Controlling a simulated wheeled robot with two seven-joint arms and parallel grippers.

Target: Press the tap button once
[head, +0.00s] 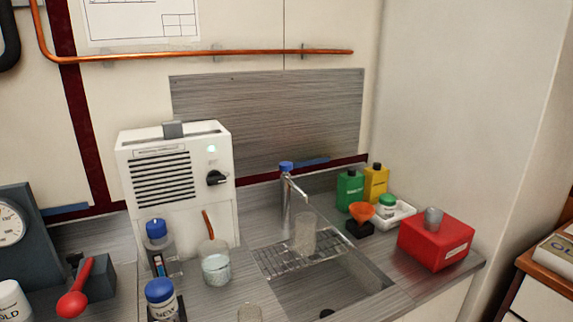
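The tap (287,200) is a slim metal column at the back of the sink, with a spout reaching forward and to the right. Its button (286,166) is a blue cap on top of the column, and nothing covers it. A clear glass (304,234) stands below the spout on a wire rack (275,265) over the sink. I cannot tell whether water runs from the spout. Neither of my grippers shows in the head view.
A white machine (130,215) with a black knob stands left of the tap. Blue-capped jars (160,301) and a beaker (215,265) stand in front of it. Green (349,192) and yellow bottles (376,183), an orange funnel (361,211) and a red box (436,243) are right of the tap.

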